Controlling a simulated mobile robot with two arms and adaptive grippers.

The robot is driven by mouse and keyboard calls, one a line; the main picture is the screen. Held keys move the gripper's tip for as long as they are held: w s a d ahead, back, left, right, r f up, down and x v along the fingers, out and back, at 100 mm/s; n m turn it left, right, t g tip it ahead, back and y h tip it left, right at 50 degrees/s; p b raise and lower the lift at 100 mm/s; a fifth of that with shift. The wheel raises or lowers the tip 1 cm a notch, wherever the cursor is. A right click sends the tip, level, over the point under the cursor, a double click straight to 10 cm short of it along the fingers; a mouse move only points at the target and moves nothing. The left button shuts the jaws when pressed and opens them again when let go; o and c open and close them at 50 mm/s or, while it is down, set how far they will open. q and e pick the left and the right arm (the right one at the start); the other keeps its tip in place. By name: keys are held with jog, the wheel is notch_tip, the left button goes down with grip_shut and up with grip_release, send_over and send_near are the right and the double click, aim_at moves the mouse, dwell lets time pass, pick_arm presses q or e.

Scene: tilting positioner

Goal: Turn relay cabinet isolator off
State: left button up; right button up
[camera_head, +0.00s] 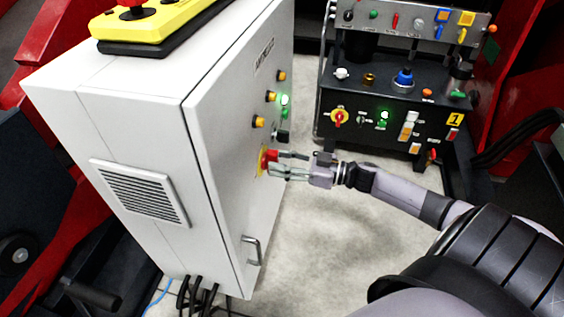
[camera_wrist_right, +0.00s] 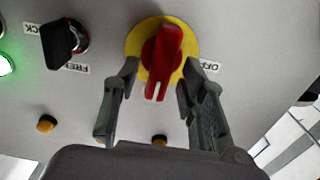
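The relay cabinet (camera_head: 150,115) is a tall white box on the left in the head view. Its isolator is a red rotary handle on a yellow disc (camera_head: 264,160), low on the panel face. In the right wrist view the red handle (camera_wrist_right: 163,62) stands nearly upright, its white mark at the lower end. An "OFF" label (camera_wrist_right: 209,66) is right of the yellow disc. My right gripper (camera_wrist_right: 157,75) is open, with one finger on each side of the handle's lower part; contact cannot be told. My left gripper is not in view.
A black selector (camera_wrist_right: 65,42) and a lit green lamp (camera_wrist_right: 4,64) are beside the isolator. A yellow pendant (camera_head: 150,28) lies on the cabinet. A black control console (camera_head: 395,100) with another red-yellow switch stands behind. Floor right of the cabinet is clear.

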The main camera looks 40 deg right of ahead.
jog(key=shift+c, duration=0.3)
grip_shut()
